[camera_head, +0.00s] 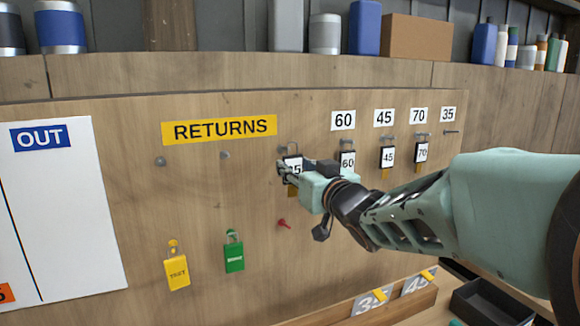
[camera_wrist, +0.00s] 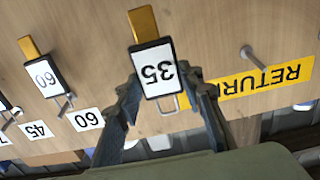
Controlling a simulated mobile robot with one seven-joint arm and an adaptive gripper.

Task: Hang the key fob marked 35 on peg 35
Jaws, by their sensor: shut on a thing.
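The black-framed fob marked 35 (camera_head: 294,163) is between the fingers of my gripper (camera_head: 286,170), in front of the board below the RETURNS sign's right end. In the wrist view it appears upside down, with its white face (camera_wrist: 153,70) toward the camera, a brown tab on one end and a metal loop on the other. My gripper (camera_wrist: 162,84) is shut on its sides. Peg 35 (camera_head: 451,131) sticks out bare under the 35 label (camera_head: 448,114) at the right end of the row. Whether the fob's loop still touches a peg behind it, I cannot tell.
Fobs 60 (camera_head: 347,161), 45 (camera_head: 387,157) and 70 (camera_head: 421,152) hang between my gripper and peg 35. A yellow tag (camera_head: 176,273), a green tag (camera_head: 234,257) and a red peg (camera_head: 284,223) are lower on the board. A dark tray (camera_head: 490,303) stands lower right.

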